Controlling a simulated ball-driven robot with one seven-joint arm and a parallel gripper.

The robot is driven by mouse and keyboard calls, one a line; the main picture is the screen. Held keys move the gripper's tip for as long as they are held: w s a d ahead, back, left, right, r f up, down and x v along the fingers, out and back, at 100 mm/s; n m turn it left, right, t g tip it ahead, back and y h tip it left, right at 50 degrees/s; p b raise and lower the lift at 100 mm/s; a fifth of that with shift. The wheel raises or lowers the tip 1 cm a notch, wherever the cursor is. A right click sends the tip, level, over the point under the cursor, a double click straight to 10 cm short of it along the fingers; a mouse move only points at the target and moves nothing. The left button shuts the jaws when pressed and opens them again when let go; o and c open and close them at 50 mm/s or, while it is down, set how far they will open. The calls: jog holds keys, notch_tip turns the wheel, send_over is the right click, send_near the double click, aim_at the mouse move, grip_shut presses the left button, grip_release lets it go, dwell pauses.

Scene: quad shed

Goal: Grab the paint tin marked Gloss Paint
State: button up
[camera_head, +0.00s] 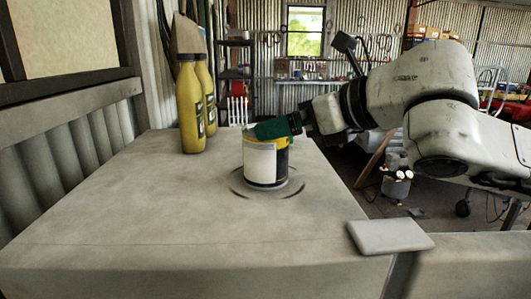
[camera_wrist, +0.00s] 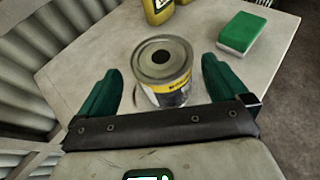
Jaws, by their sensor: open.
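A paint tin (camera_head: 266,163) with a yellow band, a pale label and a dark base stands upright on the bench. In the wrist view the tin (camera_wrist: 162,62) shows a grey lid with a dark round centre. Dark lettering on its yellow band is too small to read, so I cannot confirm Gloss Paint. My gripper (camera_head: 268,130) comes from the right at the tin's upper part. In the wrist view its green fingers (camera_wrist: 161,72) are apart, one on each side of the tin, with visible gaps. The lower part of the tin's near side is partly hidden by my gripper there.
Yellow bottles (camera_head: 190,108) stand behind left of the tin. A green block with a pale side (camera_wrist: 242,33) lies on the bench in the wrist view. A flat grey slab (camera_head: 390,237) lies at the bench's right edge. The bench front (camera_head: 170,240) is clear.

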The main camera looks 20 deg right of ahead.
jog(key=shift+p+x, duration=0.55)
jog(key=shift+x, duration=1.8)
jog(key=shift+d+f, duration=0.1)
jog(key=shift+f, duration=0.1)
jog(key=shift+c, duration=0.5)
jog(key=shift+r, duration=0.15)
jog(key=c, duration=1.6)
